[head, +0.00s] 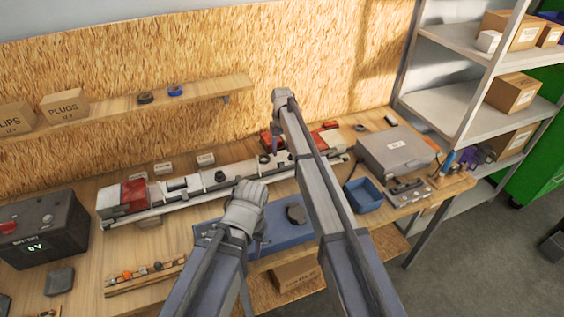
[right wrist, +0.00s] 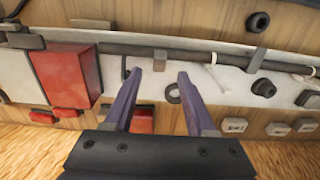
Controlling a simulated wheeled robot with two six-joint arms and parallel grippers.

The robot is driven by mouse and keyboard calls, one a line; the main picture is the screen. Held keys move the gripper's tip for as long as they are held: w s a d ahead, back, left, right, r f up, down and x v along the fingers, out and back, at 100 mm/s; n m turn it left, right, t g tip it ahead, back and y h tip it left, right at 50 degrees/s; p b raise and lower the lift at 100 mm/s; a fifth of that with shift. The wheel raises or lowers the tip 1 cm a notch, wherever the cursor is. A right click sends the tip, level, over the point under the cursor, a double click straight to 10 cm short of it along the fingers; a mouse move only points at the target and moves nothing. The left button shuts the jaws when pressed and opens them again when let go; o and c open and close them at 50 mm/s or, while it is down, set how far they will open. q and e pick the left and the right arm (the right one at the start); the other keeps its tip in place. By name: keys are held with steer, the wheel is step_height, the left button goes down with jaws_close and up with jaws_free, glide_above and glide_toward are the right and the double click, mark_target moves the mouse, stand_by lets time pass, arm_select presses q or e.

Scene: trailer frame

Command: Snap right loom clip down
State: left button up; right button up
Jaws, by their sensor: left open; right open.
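The trailer frame (head: 240,170) is a long white beam on the bench. In the right wrist view a dark loom tube (right wrist: 205,52) runs along the frame (right wrist: 220,85). A grey clip (right wrist: 160,57) sits at the tube between my right fingertips, on the side toward the red lamp (right wrist: 62,78). Another grey clip (right wrist: 258,54) stands at an angle farther right. I cannot tell whether either is latched. My right gripper (right wrist: 172,75) is open and empty, and in the head view (head: 278,130) it is above the frame's right part. My left gripper (head: 250,205) is open in front of the frame; its fingertips are mostly hidden.
A blue mat or tray (head: 285,233) lies in front of the frame. A grey case (head: 395,152) and a blue bin (head: 363,195) stand at right. A battery box (head: 45,230) is at left. A shelf (head: 140,108) runs along the back board.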

mark_target(282, 165)
step_height(282, 165, down, 5)
steer(key=b, duration=0.4)
jaws_close()
stand_by(0.4)
